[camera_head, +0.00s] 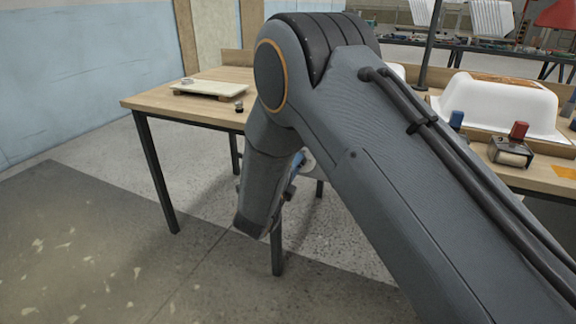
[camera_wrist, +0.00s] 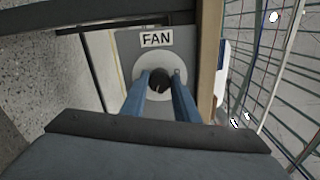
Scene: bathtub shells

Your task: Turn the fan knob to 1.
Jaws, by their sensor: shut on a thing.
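The fan knob (camera_wrist: 158,83) is small, round and dark, with a thin light mark low on its face. It sits in the middle of a pale round dial (camera_wrist: 160,60) on a grey panel (camera_wrist: 128,44), under a white label reading FAN (camera_wrist: 157,38). My gripper (camera_wrist: 160,76) reaches in from below in the wrist view, its two blue fingers on either side of the knob and shut on it. No dial numbers are legible. In the head view my arm hides the knob and most of the gripper.
A wooden table (camera_head: 160,104) carries a pale board (camera_head: 206,89) and a small dark item (camera_head: 239,106). A white tub shell (camera_head: 500,104) stands on the right. A wooden edge (camera_wrist: 209,60) runs close to the panel's right side. Floor is clear at left.

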